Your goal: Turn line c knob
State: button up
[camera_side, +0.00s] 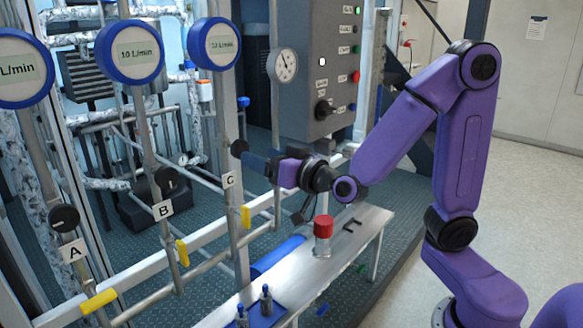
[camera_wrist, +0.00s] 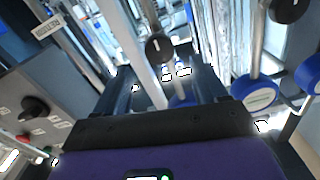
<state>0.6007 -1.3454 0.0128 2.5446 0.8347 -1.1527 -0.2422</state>
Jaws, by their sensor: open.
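The line C knob (camera_side: 239,148) is a round black knob on the vertical pipe above the white "C" label (camera_side: 228,180). My gripper (camera_side: 250,160) points left at it, its tips close to the knob; contact cannot be told. In the wrist view a black knob (camera_wrist: 158,47), apparently line C's, lies beyond and between the two dark fingers of my gripper (camera_wrist: 166,74). The fingers are apart and hold nothing. The knob's marking cannot be read.
The line B knob (camera_side: 167,179) and line A knob (camera_side: 64,218) stand left on their pipes. Blue-rimmed flow meters (camera_side: 214,44) hang above. A grey control panel (camera_side: 318,70) stands behind. A bench (camera_side: 345,240) below carries a red-capped jar (camera_side: 323,230).

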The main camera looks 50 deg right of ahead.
jog(key=s, duration=0.7)
dwell(0.5)
jog(key=shift+w, duration=0.1)
jog(key=s+a+f+n+g+y, duration=0.8)
jog(key=s+a+f+n+g, duration=0.15)
jog(key=s+a+g, duration=0.3)
jog(key=s+d+f+n+g+h, duration=0.3)
jog(key=s+d+n+g+h, duration=0.2)
jog(key=s+d, duration=0.5)
jog(key=d+h, duration=0.2)
jog(key=d, duration=0.1)
jog(key=shift+f+h, duration=0.2)
jog(key=shift+h, duration=0.1)
